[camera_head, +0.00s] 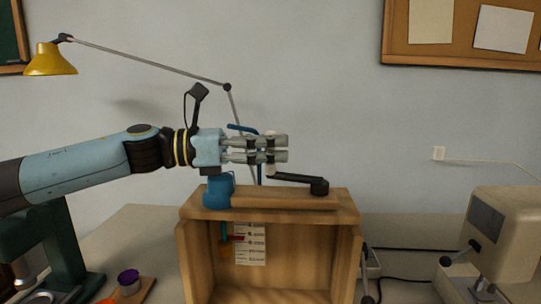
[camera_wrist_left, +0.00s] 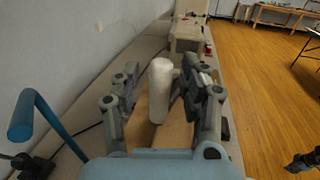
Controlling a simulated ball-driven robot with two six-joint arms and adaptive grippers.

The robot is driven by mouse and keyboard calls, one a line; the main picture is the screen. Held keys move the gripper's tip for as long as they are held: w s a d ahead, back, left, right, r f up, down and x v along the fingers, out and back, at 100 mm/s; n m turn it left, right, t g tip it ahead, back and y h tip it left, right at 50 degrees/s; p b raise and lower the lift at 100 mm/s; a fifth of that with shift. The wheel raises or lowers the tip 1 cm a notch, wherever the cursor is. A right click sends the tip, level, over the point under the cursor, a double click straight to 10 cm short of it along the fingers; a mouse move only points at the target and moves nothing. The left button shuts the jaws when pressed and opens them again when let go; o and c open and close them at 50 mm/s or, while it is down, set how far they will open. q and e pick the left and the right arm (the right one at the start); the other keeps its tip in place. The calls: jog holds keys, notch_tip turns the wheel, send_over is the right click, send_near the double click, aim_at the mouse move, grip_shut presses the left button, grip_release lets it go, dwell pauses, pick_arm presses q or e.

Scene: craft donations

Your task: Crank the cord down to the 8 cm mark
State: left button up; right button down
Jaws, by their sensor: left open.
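A wooden box frame (camera_head: 350,235) with an open front stands on the table. A black crank arm (camera_head: 297,180) lies on its top, pivoting at the right end. The crank's pale upright handle (camera_wrist_left: 160,88) stands between the fingers of my left gripper (camera_head: 277,149), which is open around it; contact is not clear. The fingers also show in the left wrist view (camera_wrist_left: 158,95). Inside the box a teal cord (camera_head: 224,231) hangs with an orange-brown block (camera_head: 225,250) beside a marked scale card (camera_head: 251,244). A red pointer (camera_head: 237,238) crosses the card; its numbers are too small to read.
A blue round part (camera_head: 218,191) sits on the box top below my gripper. A blue bent rod (camera_wrist_left: 50,115) stands close by. A beige machine (camera_head: 508,235) stands at right, a purple-topped jar (camera_head: 129,283) at lower left. A yellow lamp (camera_head: 50,61) reaches overhead.

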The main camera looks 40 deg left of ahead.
pick_arm(q)
jog(key=c, duration=0.9)
grip_shut()
jog(key=shift+w+d, duration=0.2)
